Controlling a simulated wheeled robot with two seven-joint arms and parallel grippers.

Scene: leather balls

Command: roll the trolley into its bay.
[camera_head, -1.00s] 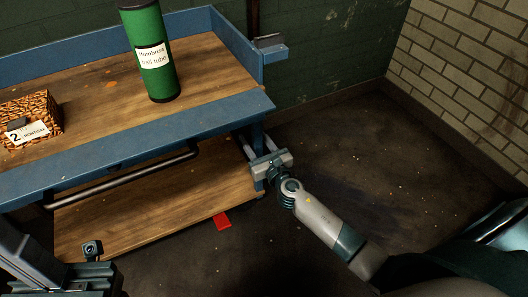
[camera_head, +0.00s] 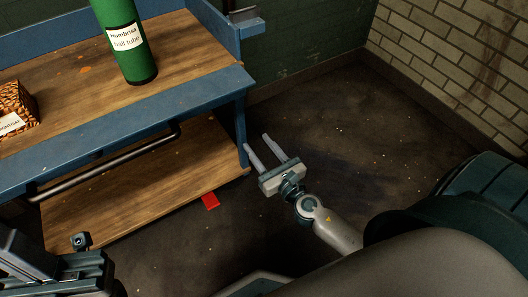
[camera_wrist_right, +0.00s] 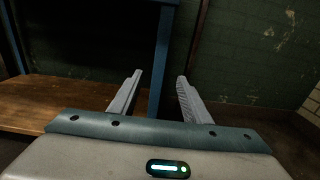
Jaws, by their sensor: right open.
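A blue-framed unit (camera_head: 190,93) with a wooden top stands at the left in the head view. A wooden deck (camera_head: 150,185) lies low beneath it, and a dark bar (camera_head: 112,164) like a handle runs along its front. No wheels show, so I cannot tell which part is the trolley. A small red patch (camera_head: 210,201) on the floor may be a bay mark. My right gripper (camera_head: 257,141) is open and empty, just right of the unit's front leg. The right wrist view shows its spread fingers (camera_wrist_right: 160,76) before that blue leg (camera_wrist_right: 160,60). My left gripper (camera_head: 75,270) is partly cut off.
A green labelled tube (camera_head: 122,40) and a woven basket (camera_head: 17,103) stand on the wooden top. A small blue bracket (camera_head: 247,22) sticks out at its right end. The dark floor (camera_head: 340,130) to the right is clear up to the brick wall (camera_head: 450,60).

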